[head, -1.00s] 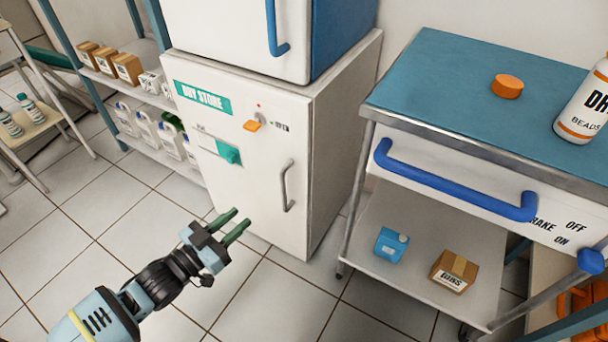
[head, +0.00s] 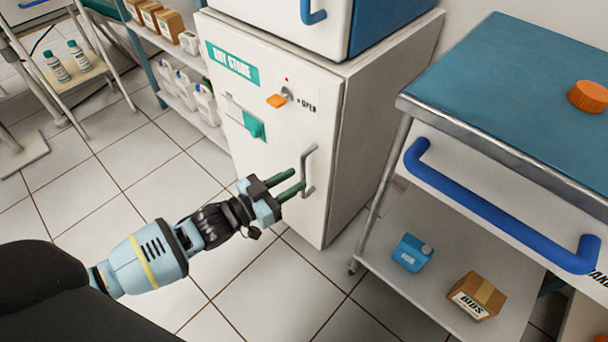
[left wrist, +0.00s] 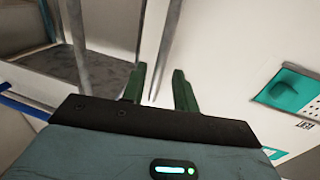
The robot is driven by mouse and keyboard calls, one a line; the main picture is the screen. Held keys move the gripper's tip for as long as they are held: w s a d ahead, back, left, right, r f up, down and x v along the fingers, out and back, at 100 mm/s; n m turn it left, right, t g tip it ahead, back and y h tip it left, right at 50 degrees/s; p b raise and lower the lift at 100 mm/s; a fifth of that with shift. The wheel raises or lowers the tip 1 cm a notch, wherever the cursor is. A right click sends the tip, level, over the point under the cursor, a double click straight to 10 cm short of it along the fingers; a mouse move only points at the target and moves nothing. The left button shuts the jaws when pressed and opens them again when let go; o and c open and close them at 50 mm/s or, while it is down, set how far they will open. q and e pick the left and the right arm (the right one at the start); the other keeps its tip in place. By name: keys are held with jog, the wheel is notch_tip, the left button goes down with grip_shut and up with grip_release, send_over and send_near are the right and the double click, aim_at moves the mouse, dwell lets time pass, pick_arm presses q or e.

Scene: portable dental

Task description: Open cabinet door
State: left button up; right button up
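The white cabinet with a teal "DRY STORE" label (head: 232,63) stands in the middle of the head view, its door closed. A grey vertical bar handle (head: 309,168) is on the door's right side. My left gripper (head: 300,179) is at this handle, fingers pointing at the door. In the left wrist view the dark green fingers (left wrist: 159,85) are apart, and the handle bar (left wrist: 164,50) shows between them. Whether they touch it is unclear. My right gripper is out of view.
A cart with a blue top (head: 500,90) and a blue drawer handle (head: 490,215) stands close on the right. Shelving stands left of the cabinet. The tiled floor (head: 150,180) before the door is clear.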

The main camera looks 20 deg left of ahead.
aim_at(303, 175)
pick_arm(q)
jog(key=shift+b+x, duration=0.45)
jog(key=shift+x, duration=1.45)
jog(key=shift+c, duration=0.3)
grip_shut()
